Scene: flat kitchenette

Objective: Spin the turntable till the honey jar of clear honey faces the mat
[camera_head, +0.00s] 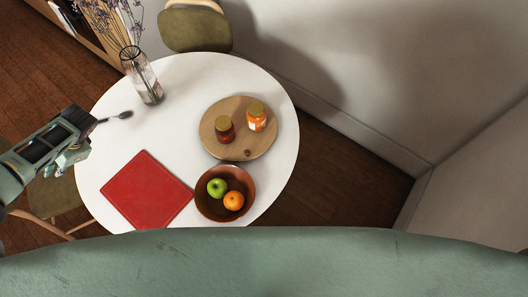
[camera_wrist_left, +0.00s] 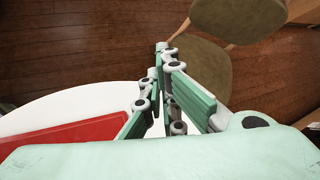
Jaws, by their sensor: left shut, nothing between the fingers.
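The round wooden turntable (camera_head: 238,145) lies on the right half of the white table, with a small dark spot near its front edge. Two gold-lidded jars stand on it: a dark red-brown jar (camera_head: 226,136) left of centre, and a bright orange jar (camera_head: 256,124) with a pale label, toward the back right. The labels are too small to read. The red mat (camera_head: 147,190) lies front left; the darker jar is nearer to it. My left gripper (camera_head: 88,121) is shut and empty at the table's left edge, apart from the turntable; it also shows in the left wrist view (camera_wrist_left: 164,48). My right gripper is not in view.
A brown bowl (camera_head: 210,207) with a green apple and an orange stands just in front of the turntable. A glass vase (camera_head: 145,82) with dried flowers stands at the back left. White tabletop (camera_head: 175,130) is clear between mat and turntable.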

